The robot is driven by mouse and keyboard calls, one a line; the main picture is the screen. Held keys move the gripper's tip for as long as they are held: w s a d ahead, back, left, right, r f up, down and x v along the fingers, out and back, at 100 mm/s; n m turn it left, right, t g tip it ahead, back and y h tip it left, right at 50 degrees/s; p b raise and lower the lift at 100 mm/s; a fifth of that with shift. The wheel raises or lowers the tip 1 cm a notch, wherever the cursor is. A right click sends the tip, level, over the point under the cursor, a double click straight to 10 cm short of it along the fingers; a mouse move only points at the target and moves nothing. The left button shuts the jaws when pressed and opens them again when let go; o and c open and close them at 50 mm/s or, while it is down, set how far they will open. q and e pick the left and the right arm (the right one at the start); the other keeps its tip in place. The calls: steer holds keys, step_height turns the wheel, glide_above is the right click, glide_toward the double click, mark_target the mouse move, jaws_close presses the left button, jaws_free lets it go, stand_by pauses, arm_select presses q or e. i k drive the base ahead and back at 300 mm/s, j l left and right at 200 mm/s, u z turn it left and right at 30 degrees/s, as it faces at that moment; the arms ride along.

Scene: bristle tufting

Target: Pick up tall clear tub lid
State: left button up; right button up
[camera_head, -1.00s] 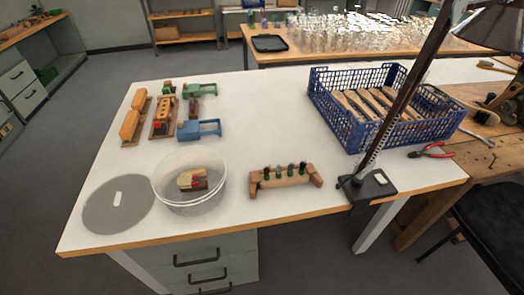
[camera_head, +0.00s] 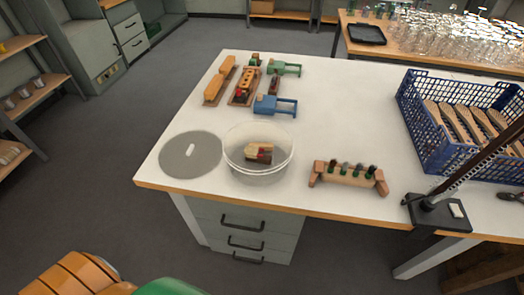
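The tub lid (camera_head: 176,160) is a flat, grey, see-through disc with a small white patch on it. It lies flat on the white table near the front left corner. The clear round tub (camera_head: 232,163) stands upright just right of the lid, open at the top. A small wooden block with a red part (camera_head: 259,153) shows inside the tub. Neither of my grippers is in view.
A wooden rack with several pegs (camera_head: 346,173) stands right of the tub. Wooden blocks (camera_head: 243,88) and a blue clamp (camera_head: 276,104) sit behind. A blue crate (camera_head: 424,125) and a lamp base (camera_head: 440,214) are at right. The table middle is clear.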

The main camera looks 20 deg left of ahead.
mark_target(193, 153)
steer(key=u, duration=1.45)
